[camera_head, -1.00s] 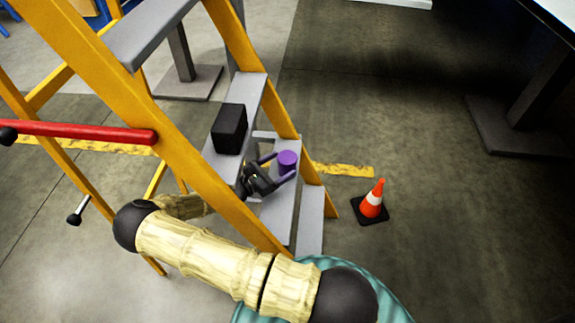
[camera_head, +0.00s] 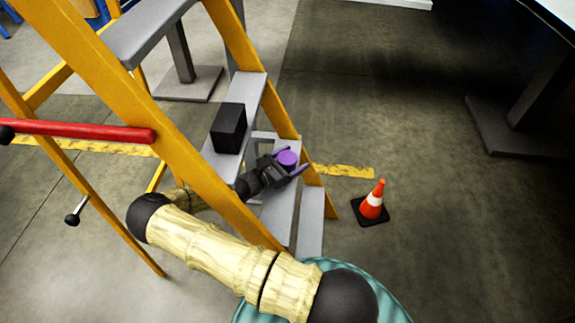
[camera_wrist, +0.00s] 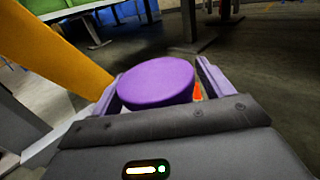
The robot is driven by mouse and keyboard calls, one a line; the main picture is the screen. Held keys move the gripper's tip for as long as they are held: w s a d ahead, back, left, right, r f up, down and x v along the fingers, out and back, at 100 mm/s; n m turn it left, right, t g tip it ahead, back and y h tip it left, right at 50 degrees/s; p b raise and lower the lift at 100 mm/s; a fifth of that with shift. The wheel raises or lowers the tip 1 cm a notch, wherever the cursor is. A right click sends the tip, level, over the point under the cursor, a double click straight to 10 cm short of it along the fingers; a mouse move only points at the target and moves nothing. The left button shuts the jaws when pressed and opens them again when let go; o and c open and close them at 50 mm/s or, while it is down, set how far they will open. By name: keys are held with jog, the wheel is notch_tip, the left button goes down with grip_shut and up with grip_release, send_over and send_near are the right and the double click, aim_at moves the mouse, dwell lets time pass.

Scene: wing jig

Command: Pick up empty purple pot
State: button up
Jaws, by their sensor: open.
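The purple pot (camera_head: 287,158) stands on a grey step of the yellow ladder, in the middle of the head view. In the wrist view the purple pot (camera_wrist: 157,82) shows as a smooth, plain purple round face, and no opening can be seen. My gripper (camera_head: 291,163) is open, with its purple-tipped fingers on either side of the pot. In the wrist view my gripper (camera_wrist: 157,88) has one finger left and one right of the pot. Whether either finger touches it I cannot tell. The pot's lower part is hidden behind the gripper body.
A black box (camera_head: 229,128) sits on the step above. The ladder's yellow rail (camera_head: 165,130) runs close to my arm. A red bar (camera_head: 80,131) sticks out at left. An orange cone (camera_head: 373,201) stands on the floor at right, with clear floor around it.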

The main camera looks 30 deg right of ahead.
jog(key=c, duration=1.1)
jog(key=shift+r, duration=0.2)
